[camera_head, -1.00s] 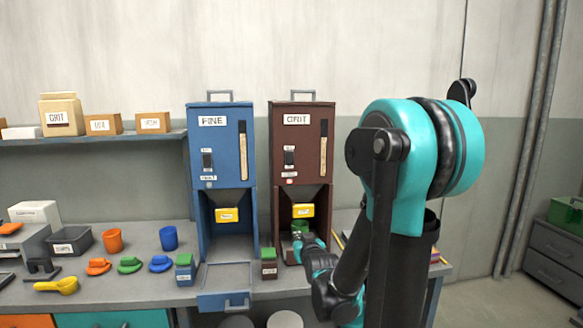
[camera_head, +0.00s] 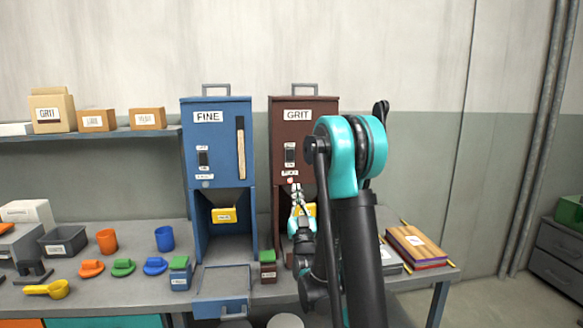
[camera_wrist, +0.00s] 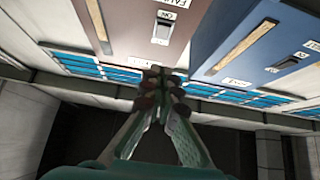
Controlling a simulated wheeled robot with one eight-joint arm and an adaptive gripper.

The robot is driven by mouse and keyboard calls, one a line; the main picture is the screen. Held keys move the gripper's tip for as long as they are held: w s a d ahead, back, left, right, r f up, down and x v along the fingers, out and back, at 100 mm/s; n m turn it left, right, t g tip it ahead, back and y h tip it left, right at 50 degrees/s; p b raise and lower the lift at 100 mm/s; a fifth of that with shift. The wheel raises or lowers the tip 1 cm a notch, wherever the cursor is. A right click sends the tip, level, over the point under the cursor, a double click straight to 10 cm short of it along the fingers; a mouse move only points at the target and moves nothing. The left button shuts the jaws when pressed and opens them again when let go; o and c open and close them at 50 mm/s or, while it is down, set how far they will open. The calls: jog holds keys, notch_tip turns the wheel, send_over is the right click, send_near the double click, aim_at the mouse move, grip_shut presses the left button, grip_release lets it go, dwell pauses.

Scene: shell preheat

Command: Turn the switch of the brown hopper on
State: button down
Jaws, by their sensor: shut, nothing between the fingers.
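The brown hopper (camera_head: 303,112), labelled GRIT, stands on the bench right of the blue hopper. The switch also shows in the wrist view (camera_wrist: 162,30), where the picture is turned. My gripper (camera_head: 296,188) is just below the switch, in front of the hopper, apart from the switch. In the wrist view my gripper (camera_wrist: 160,76) has its fingertips together, with nothing between them. My arm hides the hopper's right and lower parts.
The blue hopper (camera_head: 216,104), labelled FINE, stands close on the left with its own switch (camera_head: 203,159). A small brown box with a green top (camera_head: 268,266) stands at the front. Stacked boards (camera_head: 415,243) lie right of my arm. Cups and scoops lie at the left.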

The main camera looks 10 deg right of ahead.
aim_at(290, 160)
jog(key=shift+w+f+x, duration=0.3)
jog(key=shift+f+x, duration=0.05)
jog(key=shift+x, duration=1.8)
jog(key=shift+w+f+x, duration=0.3)
jog(key=shift+f+x, duration=0.1)
jog(key=shift+x, duration=1.75)
jog(key=shift+w+f+x, duration=0.25)
jog(key=shift+f+x, duration=0.1)
jog(key=shift+x, duration=1.8)
jog(key=shift+w, duration=0.1)
jog(key=shift+w+f, duration=0.25)
jog(key=shift+w, duration=0.25)
jog(key=shift+s, duration=0.1)
